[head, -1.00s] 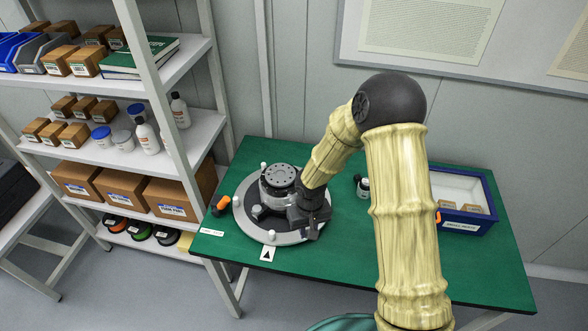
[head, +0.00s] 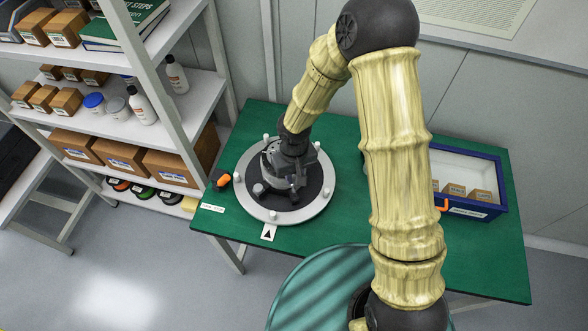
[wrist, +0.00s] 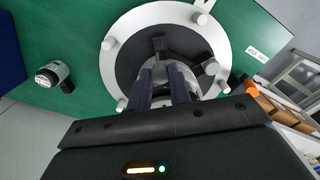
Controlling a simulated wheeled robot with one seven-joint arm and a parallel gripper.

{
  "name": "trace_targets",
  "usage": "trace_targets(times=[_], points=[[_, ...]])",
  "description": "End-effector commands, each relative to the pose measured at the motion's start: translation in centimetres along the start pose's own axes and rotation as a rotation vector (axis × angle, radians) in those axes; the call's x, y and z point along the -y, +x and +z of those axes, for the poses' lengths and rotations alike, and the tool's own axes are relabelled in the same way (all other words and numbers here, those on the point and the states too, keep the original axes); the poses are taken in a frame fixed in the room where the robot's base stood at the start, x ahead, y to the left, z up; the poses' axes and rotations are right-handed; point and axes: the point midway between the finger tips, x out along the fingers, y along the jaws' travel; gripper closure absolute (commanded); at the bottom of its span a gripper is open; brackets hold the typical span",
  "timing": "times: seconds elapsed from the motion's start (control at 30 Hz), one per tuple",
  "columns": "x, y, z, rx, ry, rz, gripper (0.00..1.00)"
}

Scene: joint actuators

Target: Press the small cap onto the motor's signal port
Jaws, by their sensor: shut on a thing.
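The motor (head: 269,163) shows in the head view only as grey metal beside and behind my gripper, at the middle of the fixture. Its signal port is hidden, and I cannot tell whether the cap touches it. The fixture (head: 245,197) is a pale ring with a black centre and white posts. A black bracket (wrist: 187,52) shows on it in the wrist view.
The green table (head: 345,236) carries a blue-rimmed tray (head: 505,185) with small boxes at the right. An orange-and-black object (head: 223,181) lies left of the fixture. A loaded shelf (head: 190,95) rises at the left.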

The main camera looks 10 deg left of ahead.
Motion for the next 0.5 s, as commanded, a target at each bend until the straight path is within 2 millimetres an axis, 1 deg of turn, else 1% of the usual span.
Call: trace_targets(times=[0.27, 0.5], points=[[-0.1, 0.3, 0.0, 0.0, 0.002, 0.0, 0.98], [0.1, 1.6, 0.0, 0.0, -0.002, 0.0, 0.98]])
